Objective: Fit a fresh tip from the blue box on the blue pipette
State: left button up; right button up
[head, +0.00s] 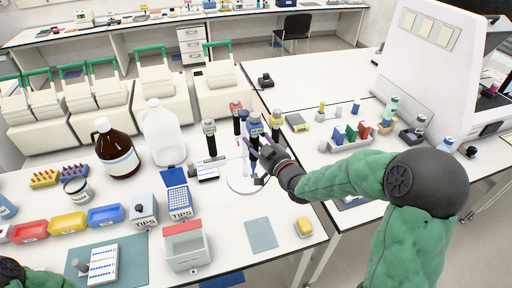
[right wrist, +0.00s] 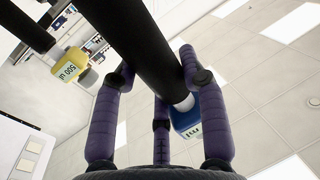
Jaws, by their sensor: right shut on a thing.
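The blue pipette (right wrist: 186,116) has a blue top and a black body. In the right wrist view its body runs between the fingers of my right gripper (right wrist: 160,100), which is shut on it. In the head view my right gripper (head: 264,153) is at the round white pipette stand (head: 243,182), and the blue top (head: 256,129) shows just above it. The pipette's lower end is hidden, so I cannot tell whether it is clear of the stand. The blue tip box (head: 178,204), marked TIPS, stands left of the stand with its lid up. My left gripper is not in view.
Other pipettes hang close by, one with a yellow top (right wrist: 68,66). A grey tip box (head: 144,211) stands left of the blue one. A red-rimmed bin (head: 187,250) is in front. Bottles (head: 164,135) stand behind. A grey-blue mat (head: 261,234) lies bare at the front.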

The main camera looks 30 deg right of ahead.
aim_at(256, 130)
jog(key=shift+r, duration=0.3)
jog(key=shift+r+p, duration=0.65)
jog(key=shift+r, duration=1.1)
jog(key=shift+f, duration=0.1)
